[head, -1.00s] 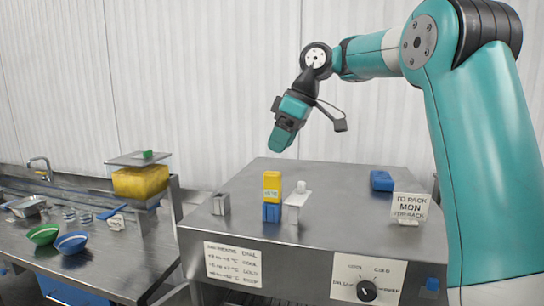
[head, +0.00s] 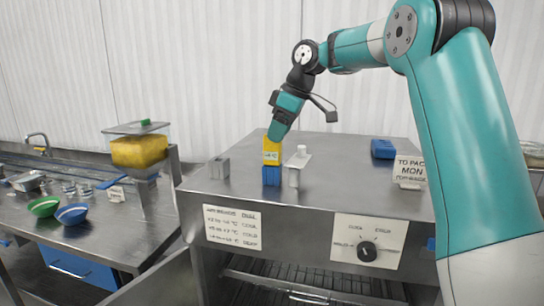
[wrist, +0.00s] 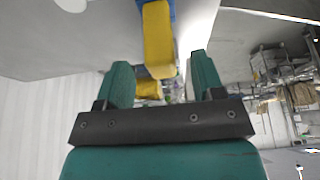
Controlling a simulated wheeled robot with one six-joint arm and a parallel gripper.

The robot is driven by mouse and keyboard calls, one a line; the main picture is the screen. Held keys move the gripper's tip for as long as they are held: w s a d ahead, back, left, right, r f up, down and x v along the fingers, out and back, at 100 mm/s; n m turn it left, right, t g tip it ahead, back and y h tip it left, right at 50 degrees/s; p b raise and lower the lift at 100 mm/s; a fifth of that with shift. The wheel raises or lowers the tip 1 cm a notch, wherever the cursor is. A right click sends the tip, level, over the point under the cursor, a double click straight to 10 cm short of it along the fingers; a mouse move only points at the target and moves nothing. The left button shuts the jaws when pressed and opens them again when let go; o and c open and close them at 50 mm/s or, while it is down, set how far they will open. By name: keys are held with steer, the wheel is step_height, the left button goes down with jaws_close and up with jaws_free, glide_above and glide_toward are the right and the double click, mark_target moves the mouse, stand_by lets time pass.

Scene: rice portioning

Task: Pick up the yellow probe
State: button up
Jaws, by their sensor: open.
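The yellow probe (head: 272,152) stands upright in a small blue holder (head: 271,176) on top of the steel cabinet. It carries a small pale display. In the wrist view, the yellow probe (wrist: 158,38) extends from the blue holder (wrist: 170,8) and its near end appears between my fingertips. My gripper (head: 277,134) is at the top of the probe, pointing down and tilted. In the wrist view, my gripper (wrist: 159,66) has its two teal fingers apart, with a visible gap on each side of the probe. I cannot tell how deep the probe sits between them.
A white-topped stand (head: 296,163) is close to the right of the probe. A grey metal block (head: 219,168) is to the left. A blue block (head: 383,149) and a sign (head: 409,171) are at the right. The cabinet top (head: 330,190) is mostly clear.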

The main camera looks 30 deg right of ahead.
mark_target(272, 145)
steer(key=x, duration=0.5)
steer(key=c, duration=1)
steer(key=shift+r, duration=0.15)
